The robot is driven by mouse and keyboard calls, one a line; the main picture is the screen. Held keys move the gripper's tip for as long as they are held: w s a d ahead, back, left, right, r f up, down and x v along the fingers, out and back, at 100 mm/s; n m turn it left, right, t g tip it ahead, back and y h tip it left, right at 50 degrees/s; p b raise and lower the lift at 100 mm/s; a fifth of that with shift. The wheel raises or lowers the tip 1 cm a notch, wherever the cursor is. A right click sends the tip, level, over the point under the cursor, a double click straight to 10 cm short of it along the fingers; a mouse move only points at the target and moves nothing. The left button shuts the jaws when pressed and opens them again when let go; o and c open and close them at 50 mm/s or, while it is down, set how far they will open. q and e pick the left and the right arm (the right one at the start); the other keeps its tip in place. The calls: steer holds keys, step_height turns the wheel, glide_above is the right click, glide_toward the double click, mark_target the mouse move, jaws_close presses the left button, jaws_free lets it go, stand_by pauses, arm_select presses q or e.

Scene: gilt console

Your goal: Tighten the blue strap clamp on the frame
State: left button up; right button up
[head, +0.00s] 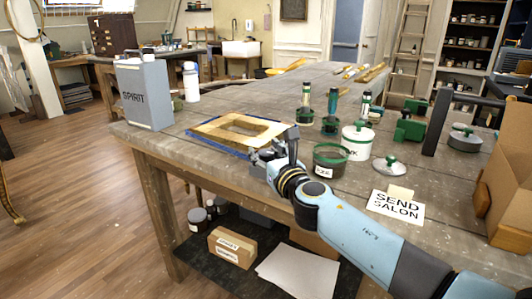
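A gilt frame (212,127) lies flat on the workbench, left of centre. A blue strap (203,142) shows along its outer edge, clearest on the near left side. My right gripper (272,147) is at the frame's near right corner, with its arm coming in from the lower right. Its dark fingers overlap the corner in the view. The strap's tightening part cannot be made out there. I cannot tell whether the fingers are open, shut or touching the strap. My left gripper is not in view.
A grey SPIRIT can (145,98) and white bottle (191,82) stand left of the frame. A dark green-rimmed pot (329,161), a white pot (357,143) and a SEND SALON card (397,207) are to the right. The bench's near edge (210,177) is close.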

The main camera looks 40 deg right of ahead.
steer(key=c, duration=0.8)
steer(key=shift+m+h, duration=0.4)
steer(key=shift+h, duration=0.1)
steer(key=shift+a+m+g+h, duration=0.1)
steer(key=shift+m+g+h, duration=0.45)
steer(key=shift+h, duration=0.45)
steer(key=m+g+h+b, duration=0.1)
steer(key=m+g+h, duration=0.1)
steer(key=h, duration=0.1)
steer(key=shift+f+m+h, duration=0.1)
steer(key=shift+m+h, duration=0.2)
steer(key=shift+m, duration=0.05)
steer(key=m+g+h+b, duration=0.3)
steer(key=m+g+h, duration=0.1)
steer(key=g, duration=0.1)
steer(key=shift+f+h, duration=0.15)
steer(key=shift+h, duration=0.15)
steer(key=m+g+h+b, duration=0.1)
steer(key=m+g+b, duration=0.1)
steer(key=g, duration=0.1)
steer(key=m+g+h+b, duration=0.1)
steer(key=m+g+b, duration=0.2)
steer(key=g, duration=0.1)
steer(key=shift+h, duration=0.3)
steer(key=shift+r, duration=0.2)
